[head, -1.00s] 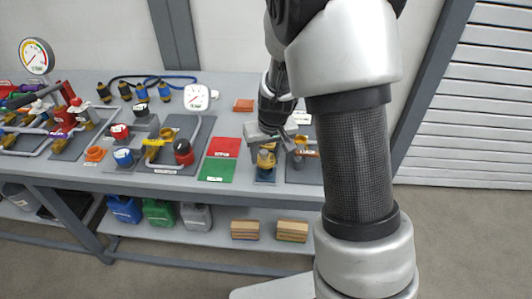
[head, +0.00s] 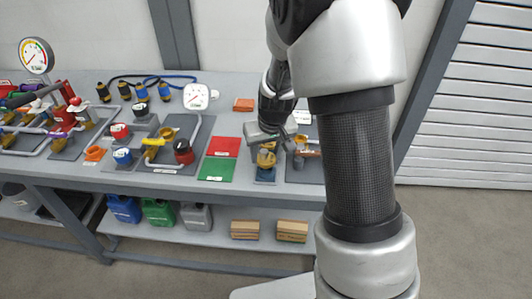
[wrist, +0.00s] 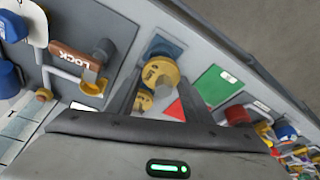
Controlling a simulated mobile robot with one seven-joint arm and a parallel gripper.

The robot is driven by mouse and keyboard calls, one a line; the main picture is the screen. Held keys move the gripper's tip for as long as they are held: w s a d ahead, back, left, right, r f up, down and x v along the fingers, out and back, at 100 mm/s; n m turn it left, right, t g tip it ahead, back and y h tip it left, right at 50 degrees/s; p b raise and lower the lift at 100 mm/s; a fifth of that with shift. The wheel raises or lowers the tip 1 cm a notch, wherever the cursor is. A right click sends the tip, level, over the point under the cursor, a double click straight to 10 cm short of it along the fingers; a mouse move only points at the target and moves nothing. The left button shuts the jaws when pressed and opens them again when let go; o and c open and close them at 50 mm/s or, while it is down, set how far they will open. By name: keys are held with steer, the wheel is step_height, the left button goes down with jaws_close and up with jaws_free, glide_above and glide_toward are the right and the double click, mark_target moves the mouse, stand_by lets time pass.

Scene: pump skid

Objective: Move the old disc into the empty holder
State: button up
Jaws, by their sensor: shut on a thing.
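A gold disc (wrist: 160,73) with dark lettering sits between the fingertips of my gripper (wrist: 163,82) in the wrist view. My gripper is shut on it. A second gold lettered piece (wrist: 143,100) shows just below it, partly hidden by the disc and a finger. A blue base (wrist: 166,47) lies just beyond the disc. In the head view my gripper (head: 270,143) is over the gold piece (head: 266,160) at the blue base (head: 265,176). I cannot tell whether the disc touches the base. Which holder is empty is unclear.
A red and green mat (head: 217,168) lies left of the blue base. A grey board with a brown LOCK-marked part (wrist: 75,57) is on the other side. A gauge (head: 196,97) and valve fittings stand further left. The bench's front edge is close.

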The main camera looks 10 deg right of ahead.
steer(key=shift+f+b, duration=1.65)
steer(key=shift+f, duration=0.15)
steer(key=o, duration=1.3)
steer(key=shift+c, duration=0.2)
steer(key=p+v, duration=0.2)
steer(key=v, duration=1.5)
steer(key=shift+r+p, duration=0.25)
steer(key=shift+p, duration=0.1)
steer(key=shift+s+r, duration=0.1)
steer(key=s+r+t+p, duration=0.2)
steer(key=s+r+p, duration=0.6)
steer(key=s+r, duration=0.9)
steer(key=s, duration=0.3)
steer(key=shift+m+p, duration=0.4)
